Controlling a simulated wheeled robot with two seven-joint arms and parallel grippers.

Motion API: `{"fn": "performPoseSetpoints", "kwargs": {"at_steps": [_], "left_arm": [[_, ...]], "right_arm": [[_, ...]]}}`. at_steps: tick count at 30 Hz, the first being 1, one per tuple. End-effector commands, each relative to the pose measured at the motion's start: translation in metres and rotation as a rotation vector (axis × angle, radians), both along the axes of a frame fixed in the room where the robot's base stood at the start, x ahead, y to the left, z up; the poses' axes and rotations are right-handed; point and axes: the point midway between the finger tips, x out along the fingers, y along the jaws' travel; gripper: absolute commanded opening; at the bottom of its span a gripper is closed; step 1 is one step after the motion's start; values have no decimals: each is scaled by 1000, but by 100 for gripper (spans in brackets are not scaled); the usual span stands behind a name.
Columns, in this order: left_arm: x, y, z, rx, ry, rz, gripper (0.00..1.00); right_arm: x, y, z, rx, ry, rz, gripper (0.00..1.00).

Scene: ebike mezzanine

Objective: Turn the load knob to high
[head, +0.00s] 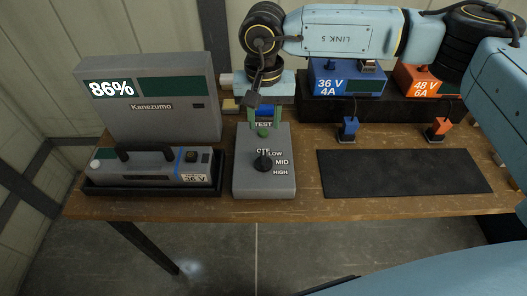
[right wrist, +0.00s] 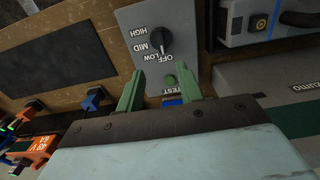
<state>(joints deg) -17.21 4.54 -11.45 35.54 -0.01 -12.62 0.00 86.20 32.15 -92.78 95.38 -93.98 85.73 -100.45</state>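The load knob (head: 263,163) is a black round knob on a grey box (head: 246,180) with OFF, LOW, MID and HIGH printed around it. In the right wrist view the knob (right wrist: 160,42) shows a light pointer mark that appears to face the OFF/LOW side; its exact setting is hard to read. A green button (head: 263,132) marked TEST sits behind the knob. My right gripper (head: 265,121) is open, its green fingers pointing down around the button's end of the box. In the right wrist view the gripper (right wrist: 158,86) is empty and apart from the knob. My left gripper is out of view.
A grey tester (head: 185,125) reading 86% and a battery pack (head: 150,168) in a black tray stand left. A black mat (head: 400,172) lies right. Blue (head: 345,84) and orange (head: 418,80) chargers with plugs are behind it. The table's front edge is close to the box.

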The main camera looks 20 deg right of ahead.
Motion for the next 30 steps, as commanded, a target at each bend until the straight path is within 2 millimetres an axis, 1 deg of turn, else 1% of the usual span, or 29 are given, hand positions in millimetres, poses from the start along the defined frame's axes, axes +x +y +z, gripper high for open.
{"fn": "performPoseSetpoints", "kwargs": {"at_steps": [1,9,12,15,18,21,30], "left_arm": [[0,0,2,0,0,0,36],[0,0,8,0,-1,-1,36],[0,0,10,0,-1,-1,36],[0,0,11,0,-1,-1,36],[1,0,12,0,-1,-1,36],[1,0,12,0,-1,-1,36],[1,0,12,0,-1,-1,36]], "right_arm": [[-2,0,-10,-1,7,1,36],[-2,1,-67,2,7,0,36],[-2,1,-86,3,6,0,36],[-2,1,-101,3,4,0,36],[-2,1,-112,5,5,-1,36],[-1,1,-117,5,4,-1,36],[-1,2,-119,5,3,-1,36]]}}
